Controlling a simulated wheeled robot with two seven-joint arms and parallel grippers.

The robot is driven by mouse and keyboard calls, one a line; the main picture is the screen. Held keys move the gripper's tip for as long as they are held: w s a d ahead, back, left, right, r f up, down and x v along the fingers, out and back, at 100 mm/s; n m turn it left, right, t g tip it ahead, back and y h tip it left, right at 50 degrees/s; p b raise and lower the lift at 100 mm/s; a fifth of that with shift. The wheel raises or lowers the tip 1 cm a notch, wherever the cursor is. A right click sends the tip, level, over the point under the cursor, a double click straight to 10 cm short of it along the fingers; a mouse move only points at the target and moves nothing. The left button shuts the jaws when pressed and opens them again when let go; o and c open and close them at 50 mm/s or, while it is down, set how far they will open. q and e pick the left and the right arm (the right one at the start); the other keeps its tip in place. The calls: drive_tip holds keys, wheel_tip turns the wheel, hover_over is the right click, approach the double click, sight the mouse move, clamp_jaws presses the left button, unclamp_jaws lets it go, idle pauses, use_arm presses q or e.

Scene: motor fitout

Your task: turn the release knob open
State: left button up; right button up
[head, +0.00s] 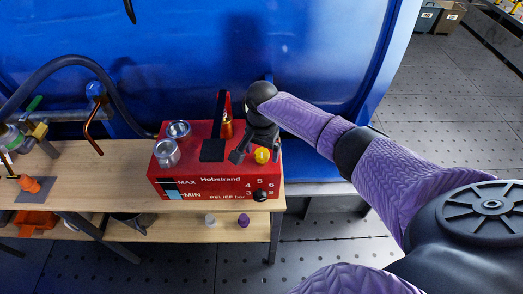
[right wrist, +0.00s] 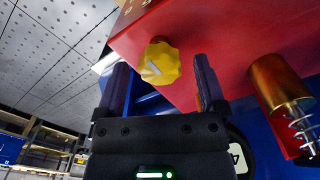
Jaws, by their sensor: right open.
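The yellow knob (head: 262,155), which I take to be the release knob, sits on top of the red Hobstrand box (head: 215,186) near its front right corner. A pale mark shows on the lobed knob in the right wrist view (right wrist: 160,62). My right gripper (head: 256,154) is above the box, fingers pointing down. In the right wrist view the gripper (right wrist: 160,72) is open, with one finger to each side of the knob and visible gaps; contact is not seen. My left gripper is not in view.
A brass post with a spring (right wrist: 275,90) stands beside the knob. A black knob (head: 261,195) is on the box's front. Metal caps (head: 167,152) stand on its left top. The box rests on a wooden bench (head: 110,172) before a large blue body (head: 190,50).

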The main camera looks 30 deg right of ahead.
clamp_jaws()
idle(0.3)
